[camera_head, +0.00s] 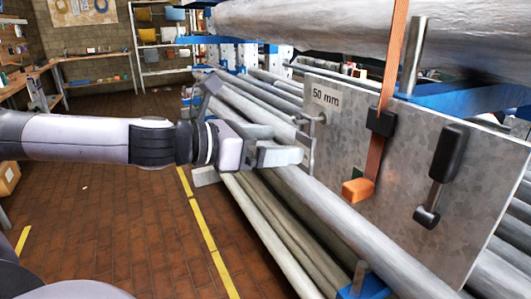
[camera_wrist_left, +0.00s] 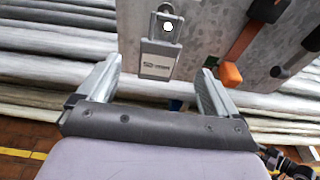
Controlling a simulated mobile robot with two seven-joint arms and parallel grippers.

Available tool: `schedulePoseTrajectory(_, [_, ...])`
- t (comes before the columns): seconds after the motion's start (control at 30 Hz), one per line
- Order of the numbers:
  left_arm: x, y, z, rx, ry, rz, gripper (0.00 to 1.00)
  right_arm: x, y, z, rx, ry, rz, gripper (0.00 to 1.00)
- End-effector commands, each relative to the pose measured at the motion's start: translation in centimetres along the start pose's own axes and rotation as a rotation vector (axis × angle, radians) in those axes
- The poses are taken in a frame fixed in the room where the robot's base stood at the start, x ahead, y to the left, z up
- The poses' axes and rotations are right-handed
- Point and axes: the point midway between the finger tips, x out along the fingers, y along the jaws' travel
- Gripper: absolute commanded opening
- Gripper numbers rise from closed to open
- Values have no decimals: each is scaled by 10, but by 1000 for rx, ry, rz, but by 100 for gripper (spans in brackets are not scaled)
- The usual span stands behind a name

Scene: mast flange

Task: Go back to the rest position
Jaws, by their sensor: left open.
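My left gripper (camera_head: 290,145) reaches in from the left in the head view, in front of the pipe rack and near the left edge of a grey metal plate (camera_head: 338,150) marked "50 mm". In the left wrist view the left gripper (camera_wrist_left: 158,82) has its two fingers wide apart with nothing between them. A grey padlock-like piece (camera_wrist_left: 157,60) hangs at the plate (camera_wrist_left: 215,30), beyond the fingers and apart from them. In the head view the gripper partly hides that area. My right gripper is not in view.
Long grey pipes (camera_head: 365,232) lie on blue rack arms (camera_head: 450,95) close to my gripper. An orange strap with an orange end (camera_head: 357,190) and a black-handled tool (camera_head: 448,153) hang on the plate. The brick floor (camera_head: 120,225) at left is open. Shelves and a bench stand behind.

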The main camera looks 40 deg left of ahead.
Motion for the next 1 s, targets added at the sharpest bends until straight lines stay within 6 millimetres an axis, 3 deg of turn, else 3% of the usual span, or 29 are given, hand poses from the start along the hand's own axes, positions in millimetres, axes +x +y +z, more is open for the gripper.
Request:
schedulePoseTrajectory(0.3, [-12,0,-1,-3,1,2,93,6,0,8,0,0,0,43])
schedulePoseTrajectory(0.63, [-7,-2,-5,-47,3,-13,93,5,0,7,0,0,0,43])
schedulePoseTrajectory(0.77, [10,-10,-22,-209,10,-56,93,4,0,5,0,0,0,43])
schedulePoseTrajectory(1.0, [47,-30,-69,-662,34,-126,93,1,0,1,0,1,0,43])
